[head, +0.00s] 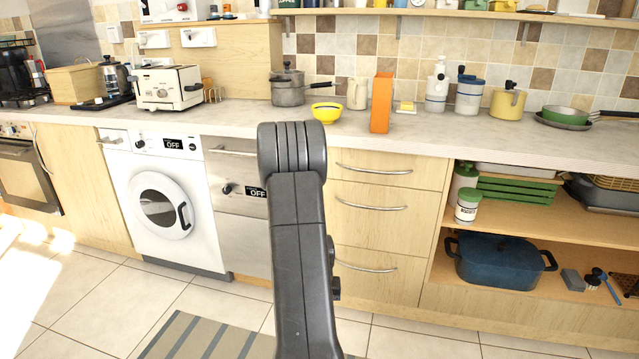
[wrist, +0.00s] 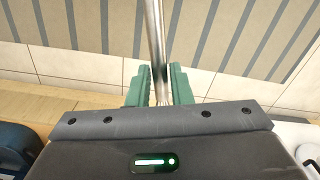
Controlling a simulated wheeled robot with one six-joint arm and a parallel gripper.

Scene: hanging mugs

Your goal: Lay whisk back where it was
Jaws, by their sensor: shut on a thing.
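The whisk (wrist: 154,35) shows in the wrist view as a shiny metal rod running from the top edge down between the fingers. My gripper (wrist: 160,88) has green fingers and is shut on the whisk. The whisk's lower part is hidden behind the gripper body, and its far end is out of the frame. In the head view my arm's dark links stand in the middle, and neither the gripper nor the whisk shows there.
The worktop (head: 235,112) holds a yellow bowl (head: 326,112), an orange block (head: 381,103), a pot (head: 288,88) and a toaster (head: 168,87). A blue pot (head: 498,262) stands on the open lower shelf. A striped mat (head: 205,338) lies on the tiled floor.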

